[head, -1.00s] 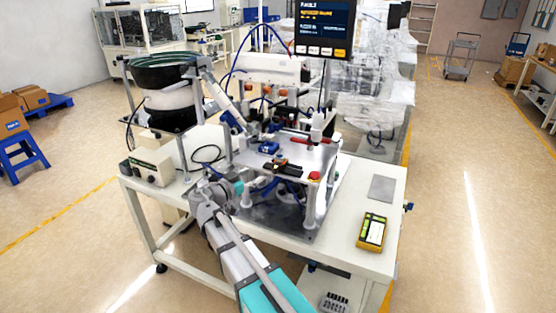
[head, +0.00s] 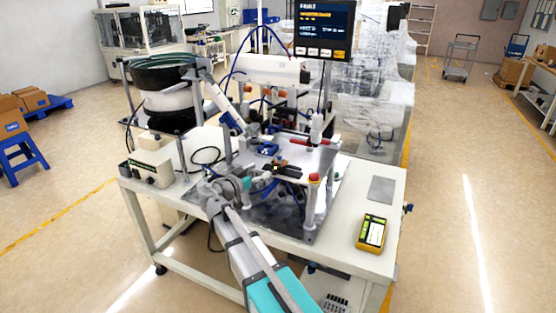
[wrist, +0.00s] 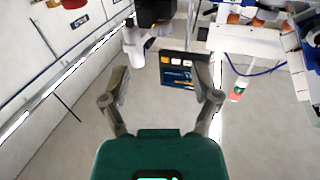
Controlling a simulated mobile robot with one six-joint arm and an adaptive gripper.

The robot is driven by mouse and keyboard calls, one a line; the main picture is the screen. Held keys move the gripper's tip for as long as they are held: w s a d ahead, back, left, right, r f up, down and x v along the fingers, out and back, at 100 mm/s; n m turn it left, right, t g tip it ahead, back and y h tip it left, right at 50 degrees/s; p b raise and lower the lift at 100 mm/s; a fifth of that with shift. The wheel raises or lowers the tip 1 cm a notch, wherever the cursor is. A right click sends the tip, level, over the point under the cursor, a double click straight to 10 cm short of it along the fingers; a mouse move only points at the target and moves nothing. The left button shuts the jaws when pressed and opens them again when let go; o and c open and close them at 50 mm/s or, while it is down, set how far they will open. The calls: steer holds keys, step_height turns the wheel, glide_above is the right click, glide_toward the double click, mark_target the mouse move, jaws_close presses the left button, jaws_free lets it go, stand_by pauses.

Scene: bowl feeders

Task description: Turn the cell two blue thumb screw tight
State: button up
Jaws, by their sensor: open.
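My gripper (wrist: 160,84) is open in the wrist view, with its two grey fingers spread and nothing between them. In the head view my arm reaches over the front left of the bench, its wrist low beside the raised fixture plate (head: 318,153). The fingertips are hard to make out there. A small blue part (head: 267,149) sits on the plate, beyond my wrist. I cannot tell whether it is the cell two thumb screw, and no blue thumb screw is clear in the wrist view.
A bowl feeder (head: 165,75) stands at the back left of the bench (head: 345,253). A control box (head: 151,168) is on the left. A red button (head: 314,178) tops the plate's front right corner. A yellow handheld device (head: 371,232) lies at right. A screen (head: 324,27) stands behind.

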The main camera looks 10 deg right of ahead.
mark_target(276, 160)
steer(key=x, duration=1)
